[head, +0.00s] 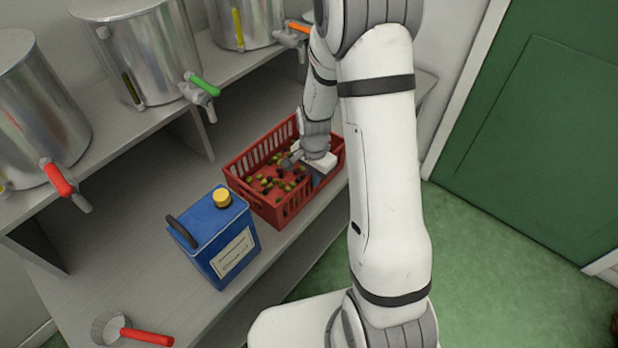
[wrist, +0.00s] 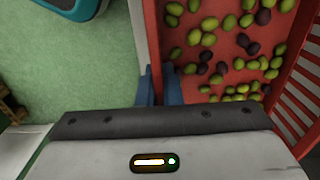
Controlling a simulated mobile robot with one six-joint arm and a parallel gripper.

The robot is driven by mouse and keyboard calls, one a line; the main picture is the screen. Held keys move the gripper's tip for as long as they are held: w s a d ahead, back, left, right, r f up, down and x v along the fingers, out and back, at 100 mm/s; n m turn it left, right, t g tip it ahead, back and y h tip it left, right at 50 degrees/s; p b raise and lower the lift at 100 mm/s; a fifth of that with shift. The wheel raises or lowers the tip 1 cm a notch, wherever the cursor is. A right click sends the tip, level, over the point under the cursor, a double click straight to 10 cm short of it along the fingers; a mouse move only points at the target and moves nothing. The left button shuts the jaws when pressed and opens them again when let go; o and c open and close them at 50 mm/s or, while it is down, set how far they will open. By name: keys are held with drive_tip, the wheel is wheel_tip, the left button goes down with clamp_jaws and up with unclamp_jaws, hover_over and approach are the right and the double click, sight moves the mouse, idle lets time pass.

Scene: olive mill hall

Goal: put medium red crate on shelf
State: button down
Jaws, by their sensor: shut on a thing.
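The red crate (head: 283,207) stands on the lower grey shelf (head: 130,225) in the head view, to the right of a blue can. It is slatted and holds olives, green and dark. My gripper (head: 315,176) reaches down at the crate's front right wall. In the wrist view the blue fingertips (wrist: 160,84) close around the red wall of the crate (wrist: 154,30), with olives inside to the right. My arm hides part of the crate's right end. I cannot tell from these views whether the crate's base touches the shelf.
A blue can (head: 215,240) with a yellow cap stands close to the crate's left. A strainer with a red handle (head: 147,337) lies at the shelf's near left end. Steel tanks with taps (head: 140,50) stand on the raised shelf behind. Green floor (head: 480,260) is open at right.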

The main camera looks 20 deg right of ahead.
drive_tip(key=shift+f, duration=0.15)
drive_tip(key=c, duration=1.6)
unclamp_jaws()
